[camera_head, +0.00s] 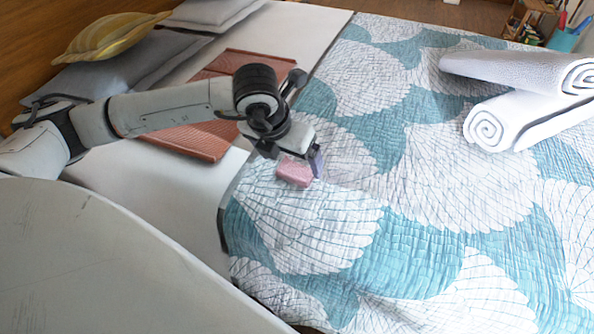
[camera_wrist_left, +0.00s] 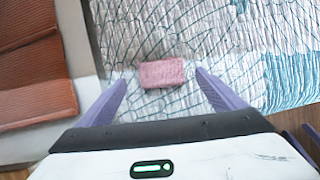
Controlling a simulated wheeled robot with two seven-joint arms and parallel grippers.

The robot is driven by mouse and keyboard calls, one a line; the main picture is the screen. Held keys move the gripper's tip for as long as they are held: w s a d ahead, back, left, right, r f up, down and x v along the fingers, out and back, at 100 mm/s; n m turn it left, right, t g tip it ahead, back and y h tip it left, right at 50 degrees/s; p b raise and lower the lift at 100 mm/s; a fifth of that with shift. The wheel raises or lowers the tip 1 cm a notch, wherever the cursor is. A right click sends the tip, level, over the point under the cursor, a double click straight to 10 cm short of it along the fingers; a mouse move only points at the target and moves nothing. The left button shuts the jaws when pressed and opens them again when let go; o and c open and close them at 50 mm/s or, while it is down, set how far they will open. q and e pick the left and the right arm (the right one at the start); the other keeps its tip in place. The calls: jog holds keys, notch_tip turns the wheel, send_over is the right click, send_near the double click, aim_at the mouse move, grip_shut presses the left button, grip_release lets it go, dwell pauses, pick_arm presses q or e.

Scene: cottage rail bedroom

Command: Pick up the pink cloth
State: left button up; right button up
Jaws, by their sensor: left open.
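The pink cloth (camera_head: 294,171) is a small folded block lying on the patterned teal and white bedspread (camera_head: 400,230), near its left edge. It also shows in the left wrist view (camera_wrist_left: 162,74), ahead of and between the two purple fingertips. My left gripper (camera_head: 297,162) is open and just above the cloth, partly covering it in the head view. In the left wrist view the left gripper's fingers (camera_wrist_left: 158,80) stand apart on either side of the cloth, with gaps on both sides.
Rolled white towels (camera_head: 520,95) lie on the bed at the right. A rust-coloured folded textile (camera_head: 205,143) lies on the white sheet behind my left arm. Grey pillows (camera_head: 130,68) and a yellow cushion (camera_head: 112,36) are at the upper left. The bedspread around the cloth is clear.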

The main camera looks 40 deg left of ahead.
aim_at(295, 169)
pick_arm(q)
jog(key=x, duration=0.4)
jog(key=shift+s+d, duration=0.1)
jog(key=shift+d, duration=0.05)
jog(key=c, duration=1.1)
jog(key=shift+r+p, duration=0.35)
jog(key=shift+r, duration=4.65)
